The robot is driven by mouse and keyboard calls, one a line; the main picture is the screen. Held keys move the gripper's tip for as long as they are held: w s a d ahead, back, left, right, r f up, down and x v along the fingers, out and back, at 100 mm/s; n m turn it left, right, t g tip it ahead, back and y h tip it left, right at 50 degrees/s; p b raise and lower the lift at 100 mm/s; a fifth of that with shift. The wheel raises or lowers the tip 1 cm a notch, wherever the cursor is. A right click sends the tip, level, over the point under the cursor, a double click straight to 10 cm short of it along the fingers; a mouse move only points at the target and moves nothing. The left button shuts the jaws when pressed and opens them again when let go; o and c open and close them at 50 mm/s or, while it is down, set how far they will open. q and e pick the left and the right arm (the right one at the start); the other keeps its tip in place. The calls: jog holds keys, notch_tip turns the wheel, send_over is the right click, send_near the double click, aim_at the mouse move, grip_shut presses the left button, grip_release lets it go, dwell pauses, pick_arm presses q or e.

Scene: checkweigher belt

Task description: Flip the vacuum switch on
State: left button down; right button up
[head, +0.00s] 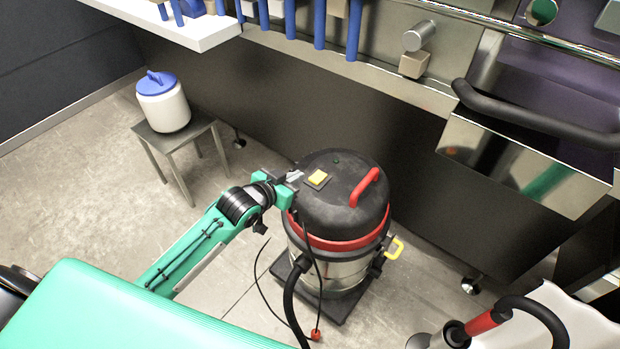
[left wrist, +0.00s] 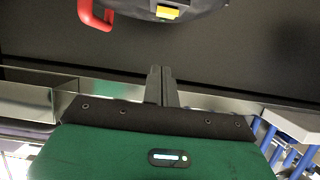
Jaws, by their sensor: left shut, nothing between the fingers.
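The vacuum (head: 340,215) stands on the floor, with a black lid, red band, metal drum and red handle (head: 365,188). Its yellow switch (head: 318,178) sits on a dark plate on the lid; whether it is flipped cannot be told. A small dark green dot (head: 336,161) shows on the lid. My left gripper (head: 296,177) is shut and empty, just left of the switch near the lid's edge. In the left wrist view, the shut fingers (left wrist: 162,86) point toward the switch (left wrist: 167,13), with a visible gap in the picture. My right gripper is out of view.
A dark machine panel (head: 300,105) stands behind the vacuum. A stool (head: 178,145) with a white, blue-lidded container (head: 163,102) is at the left. A black hose (head: 290,300) and thin cable hang in front. A red-collared wand (head: 484,322) is at lower right.

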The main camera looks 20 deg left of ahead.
pick_arm(q)
send_over(318, 177)
jog(key=s+a, duration=0.1)
jog(key=s, duration=0.2)
notch_tip(318, 177, down, 2)
jog(key=shift+s+a+f, duration=0.15)
jog(key=shift+f, duration=0.05)
notch_tip(318, 177, down, 3)
jog(key=shift+r, duration=0.2)
jog(key=shift+f, duration=0.9)
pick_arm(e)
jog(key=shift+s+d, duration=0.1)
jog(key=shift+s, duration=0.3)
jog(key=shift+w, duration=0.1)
